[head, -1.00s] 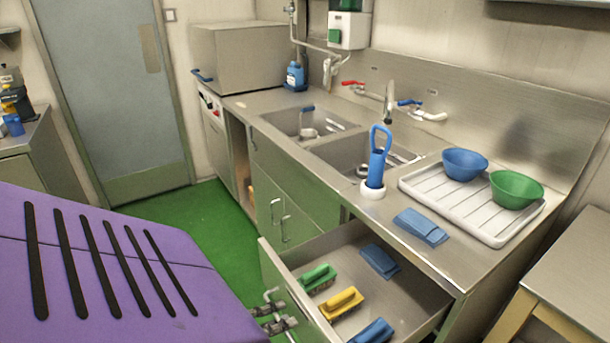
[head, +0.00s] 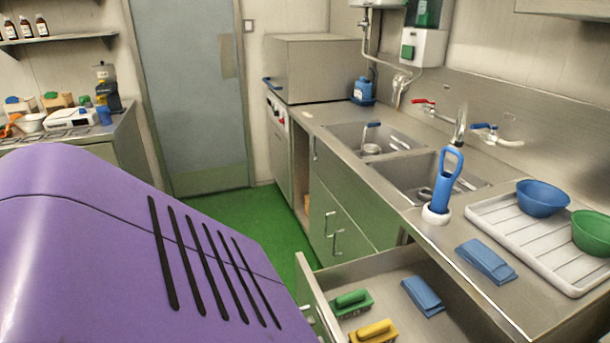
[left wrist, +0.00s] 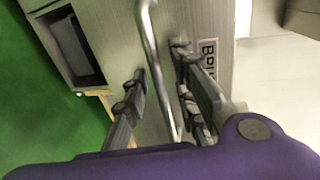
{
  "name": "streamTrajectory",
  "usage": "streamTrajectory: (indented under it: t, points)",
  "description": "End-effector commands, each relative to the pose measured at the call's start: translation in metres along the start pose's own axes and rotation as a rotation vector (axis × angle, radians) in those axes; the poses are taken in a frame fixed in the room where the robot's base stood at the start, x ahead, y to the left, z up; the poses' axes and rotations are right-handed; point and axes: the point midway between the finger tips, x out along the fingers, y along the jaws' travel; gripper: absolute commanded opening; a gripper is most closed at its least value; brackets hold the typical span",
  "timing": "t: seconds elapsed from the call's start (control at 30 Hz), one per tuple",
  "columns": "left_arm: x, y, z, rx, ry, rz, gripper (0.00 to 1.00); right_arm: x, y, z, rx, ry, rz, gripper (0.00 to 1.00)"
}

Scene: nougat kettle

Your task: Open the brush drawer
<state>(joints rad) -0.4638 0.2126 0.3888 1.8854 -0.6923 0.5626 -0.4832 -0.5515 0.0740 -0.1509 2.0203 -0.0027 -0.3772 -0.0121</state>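The brush drawer (head: 312,300) stands pulled out below the counter in the head view. Inside lie a green brush (head: 350,302), a yellow brush (head: 374,332) and a blue folded cloth (head: 422,295). Its near end is cut off by the frame. In the left wrist view, the drawer front (left wrist: 212,20) carries a partly hidden label (left wrist: 208,60) and a bar handle (left wrist: 155,50). My left gripper (left wrist: 160,62) is open, with one finger on each side of this bar; a gap shows beside the left finger. In the head view my purple arm hides this gripper. My right gripper is not in view.
The counter holds a blue-handled tool in a white holder (head: 436,216), a blue cloth (head: 486,261) and a white drainer (head: 490,213) with a blue bowl (head: 542,198) and a green bowl (head: 592,232). Green floor (head: 240,225) is clear between the door and cabinets.

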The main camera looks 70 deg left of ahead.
Motion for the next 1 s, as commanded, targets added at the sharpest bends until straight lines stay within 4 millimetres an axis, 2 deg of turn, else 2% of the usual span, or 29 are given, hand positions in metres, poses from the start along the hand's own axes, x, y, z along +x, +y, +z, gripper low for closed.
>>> streamTrajectory:
  t: [0.27,0.37,0.47,0.8,1.0]
  points:
    - [0.0,0.0,-0.001,-0.001,0.002,0.0,0.28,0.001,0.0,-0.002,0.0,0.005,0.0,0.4]
    - [-0.006,0.001,-0.001,-0.002,0.001,0.001,0.28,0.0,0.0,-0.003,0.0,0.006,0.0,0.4]
    - [-0.02,0.001,0.0,-0.002,-0.001,0.003,0.28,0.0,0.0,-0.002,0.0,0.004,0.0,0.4]
    - [-0.091,0.001,0.0,-0.002,-0.001,0.002,0.28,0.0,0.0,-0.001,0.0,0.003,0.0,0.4]
    - [-0.115,0.0,0.0,0.0,0.0,0.001,0.28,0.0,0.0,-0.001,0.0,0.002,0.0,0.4]
